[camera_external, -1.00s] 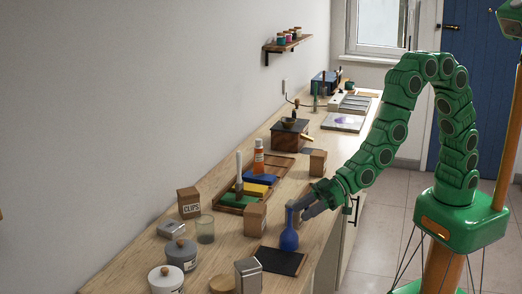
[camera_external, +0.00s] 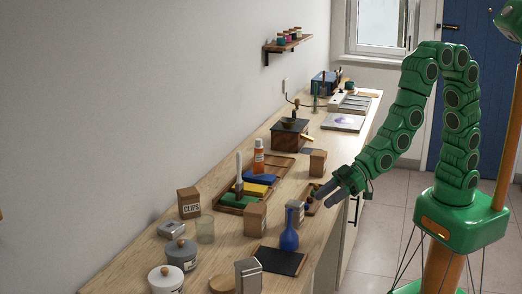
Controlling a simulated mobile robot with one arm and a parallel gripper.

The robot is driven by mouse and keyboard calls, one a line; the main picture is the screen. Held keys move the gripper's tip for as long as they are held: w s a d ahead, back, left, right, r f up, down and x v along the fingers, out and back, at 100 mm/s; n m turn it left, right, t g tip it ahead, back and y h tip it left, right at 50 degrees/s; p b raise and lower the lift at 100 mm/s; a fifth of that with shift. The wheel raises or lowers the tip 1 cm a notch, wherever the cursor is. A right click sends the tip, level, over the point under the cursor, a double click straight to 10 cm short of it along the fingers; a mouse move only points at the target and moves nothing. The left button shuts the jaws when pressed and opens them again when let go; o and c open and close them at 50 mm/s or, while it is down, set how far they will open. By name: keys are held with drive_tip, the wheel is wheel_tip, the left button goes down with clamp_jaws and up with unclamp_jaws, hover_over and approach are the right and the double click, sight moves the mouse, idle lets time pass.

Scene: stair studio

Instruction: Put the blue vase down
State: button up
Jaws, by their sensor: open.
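The blue vase (camera_external: 289,238) stands upright on the wooden counter (camera_external: 225,248), at the far edge of a flat black mat (camera_external: 281,261). It has a round body and a slim neck. My gripper (camera_external: 318,198) is open and empty. It is up and to the right of the vase in the picture, apart from it, near the counter's front edge.
Close around the vase are a cardboard box (camera_external: 255,218), a small grey container (camera_external: 296,211) behind it and a metal tin (camera_external: 248,275) in front. A wooden tray (camera_external: 228,208) with coloured blocks lies further left.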

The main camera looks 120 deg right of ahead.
drive_tip(key=s+d+r+g, duration=0.1)
drive_tip(key=s+g, duration=0.6)
drive_tip(key=s, duration=1.5)
drive_tip(key=s+d+r+g, duration=0.2)
drive_tip(key=s+r+g, duration=0.2)
drive_tip(key=s, duration=1.9)
drive_tip(key=g, duration=0.3)
drive_tip(key=shift+r+g, duration=0.2)
drive_tip(key=shift+g, duration=0.1)
